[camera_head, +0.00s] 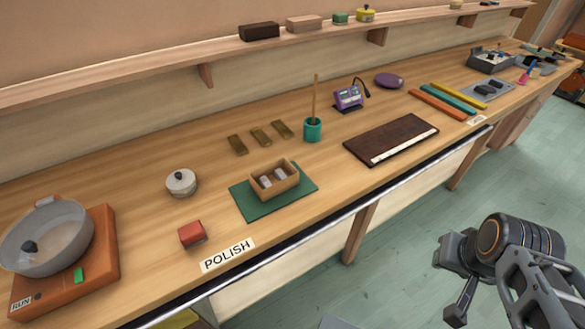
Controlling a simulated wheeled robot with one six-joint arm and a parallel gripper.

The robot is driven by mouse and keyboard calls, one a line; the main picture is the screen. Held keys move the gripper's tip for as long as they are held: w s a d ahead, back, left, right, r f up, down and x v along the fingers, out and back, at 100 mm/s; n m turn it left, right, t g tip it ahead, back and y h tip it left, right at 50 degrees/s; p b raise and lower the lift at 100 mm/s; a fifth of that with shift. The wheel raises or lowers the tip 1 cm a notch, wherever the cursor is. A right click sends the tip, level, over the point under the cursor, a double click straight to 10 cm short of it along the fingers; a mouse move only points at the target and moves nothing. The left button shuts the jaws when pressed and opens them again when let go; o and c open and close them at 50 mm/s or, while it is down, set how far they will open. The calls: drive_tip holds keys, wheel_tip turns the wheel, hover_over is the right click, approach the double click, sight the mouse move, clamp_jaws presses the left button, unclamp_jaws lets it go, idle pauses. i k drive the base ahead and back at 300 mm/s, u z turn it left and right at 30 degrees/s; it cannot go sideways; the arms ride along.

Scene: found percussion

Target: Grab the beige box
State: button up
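A beige, closed box (304,23) sits on the wall shelf, just right of a dark brown box (259,31). A tan open-topped box (287,185) stands on a green mat (245,205) on the bench and holds small pale pieces. My gripper (453,282) is at the lower right, in front of the bench and over the floor. Its two fingers are spread apart with nothing between them. It is far from both boxes and touches neither.
The long bench (130,160) carries a pot on an orange base (108,260), a small lidded pot (181,183), a red block (192,234), a teal cup with a stick (313,132) and a dark board (385,136). A metal rail (345,211) runs along its front edge.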

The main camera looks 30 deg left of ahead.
sight(278, 188)
drive_tip(key=u, duration=0.05)
drive_tip(key=i, duration=1.05)
drive_tip(key=u, duration=2.45)
